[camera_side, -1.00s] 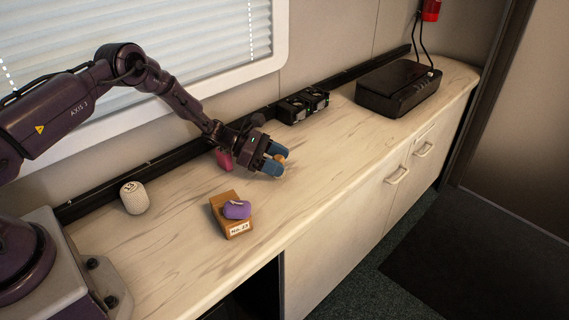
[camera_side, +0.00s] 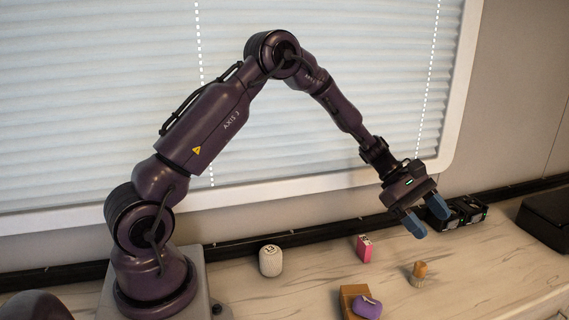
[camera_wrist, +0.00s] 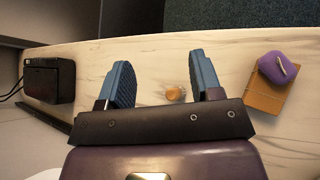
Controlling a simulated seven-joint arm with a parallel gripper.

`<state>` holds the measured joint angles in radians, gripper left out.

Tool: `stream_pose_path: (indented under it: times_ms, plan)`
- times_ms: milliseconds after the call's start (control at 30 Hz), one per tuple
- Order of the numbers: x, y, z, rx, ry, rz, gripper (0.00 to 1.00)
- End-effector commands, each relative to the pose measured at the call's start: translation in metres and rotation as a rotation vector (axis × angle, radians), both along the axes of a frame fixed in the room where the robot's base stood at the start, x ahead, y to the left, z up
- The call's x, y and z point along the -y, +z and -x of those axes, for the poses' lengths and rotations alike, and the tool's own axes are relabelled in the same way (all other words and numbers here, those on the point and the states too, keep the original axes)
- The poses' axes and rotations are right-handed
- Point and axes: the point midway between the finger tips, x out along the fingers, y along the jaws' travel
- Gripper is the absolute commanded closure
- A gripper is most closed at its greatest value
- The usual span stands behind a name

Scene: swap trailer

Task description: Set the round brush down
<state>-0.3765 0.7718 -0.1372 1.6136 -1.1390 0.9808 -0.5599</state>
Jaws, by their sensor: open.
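The round brush (camera_side: 418,274) stands upright on the counter in the side view, its tan wooden knob on top and pale bristles below. In the wrist view the brush (camera_wrist: 175,94) shows from above, between the fingers in the picture but farther off. My gripper (camera_side: 424,222) is open and empty. It hangs above the counter, apart from the brush, with its two blue fingers spread; they also show in the wrist view (camera_wrist: 162,80).
A pink box (camera_side: 364,248) and a white numbered cylinder (camera_side: 270,261) stand to the brush's left. A brown block (camera_side: 352,292) bears a purple object (camera_side: 367,307). Black fan units (camera_side: 458,212) and a black box (camera_side: 547,220) are at the right. Counter right of the brush is clear.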

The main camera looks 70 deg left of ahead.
Motion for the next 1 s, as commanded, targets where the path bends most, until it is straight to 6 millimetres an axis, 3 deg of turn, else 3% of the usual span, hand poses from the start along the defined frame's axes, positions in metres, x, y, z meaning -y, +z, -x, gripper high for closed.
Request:
stream_pose_path:
  times_ms: [33, 100, 400, 533, 700, 833, 1000]
  plan:
    - [0.009, 0.025, 0.015, 0.055, -0.083, -0.086, 0.41]
    - [0.018, 0.051, 0.037, 0.124, -0.200, -0.203, 0.41]
    - [0.032, 0.131, 0.151, 0.409, -0.664, -0.693, 0.41]
    - [0.027, 0.151, 0.202, 0.525, -0.849, -0.899, 0.41]
    - [0.014, 0.161, 0.259, 0.651, -1.057, -1.145, 0.41]
    - [0.004, 0.161, 0.286, 0.712, -1.165, -1.279, 0.41]
    - [-0.002, 0.159, 0.300, 0.744, -1.230, -1.360, 0.41]
